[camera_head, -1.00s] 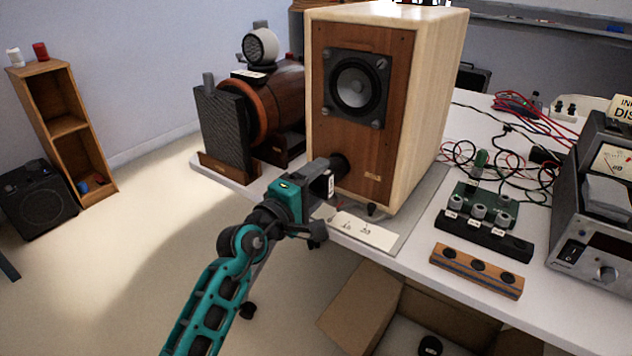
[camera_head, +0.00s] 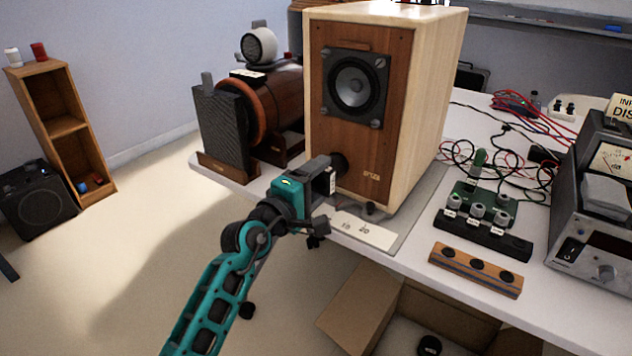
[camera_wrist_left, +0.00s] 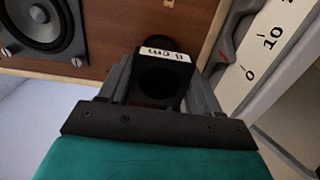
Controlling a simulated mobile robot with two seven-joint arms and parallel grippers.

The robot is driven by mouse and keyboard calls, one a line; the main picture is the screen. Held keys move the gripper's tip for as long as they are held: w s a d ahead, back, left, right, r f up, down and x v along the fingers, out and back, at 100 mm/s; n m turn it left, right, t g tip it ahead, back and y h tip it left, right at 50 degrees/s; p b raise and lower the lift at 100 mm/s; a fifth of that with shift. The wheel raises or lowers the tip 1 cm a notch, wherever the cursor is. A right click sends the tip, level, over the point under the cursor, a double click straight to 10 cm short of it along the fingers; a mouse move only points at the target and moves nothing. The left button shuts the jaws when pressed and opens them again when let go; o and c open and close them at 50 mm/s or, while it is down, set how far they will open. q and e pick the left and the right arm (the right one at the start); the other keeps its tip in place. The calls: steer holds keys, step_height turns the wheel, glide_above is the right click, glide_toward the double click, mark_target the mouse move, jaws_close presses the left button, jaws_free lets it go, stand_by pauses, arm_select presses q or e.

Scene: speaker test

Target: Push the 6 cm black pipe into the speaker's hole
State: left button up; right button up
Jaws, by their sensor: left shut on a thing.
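The speaker (camera_head: 430,110) is a pale wood cabinet with a brown front and a round driver (camera_head: 355,85), standing on the table. My left gripper (camera_head: 327,177) is at the lower left of its front, shut on the black pipe (camera_head: 341,164). In the left wrist view the pipe (camera_wrist_left: 160,80) sits between the two fingers, with a white "6 cm" label facing the camera. Its far end is at the brown front. The hole's rim cannot be told apart from the dark pipe, so how deep it sits is unclear. My right gripper is not in view.
A white scale strip (camera_head: 362,232) lies in front of the speaker. A wooden block with dark holes (camera_head: 477,270), a black knob panel (camera_head: 483,236) and a grey meter unit (camera_head: 600,225) stand right. A wooden horn device (camera_head: 275,100) stands left. An open cardboard box (camera_head: 362,300) is below the table.

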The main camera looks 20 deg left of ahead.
arm_select(q)
steer(key=shift+x, duration=1)
stand_by(0.7)
steer(key=shift+x, duration=1.1)
steer(key=shift+r, duration=0.1)
stand_by(0.5)
stand_by(0.4)
steer(key=o, duration=1.2)
steer(key=shift+o, duration=0.2)
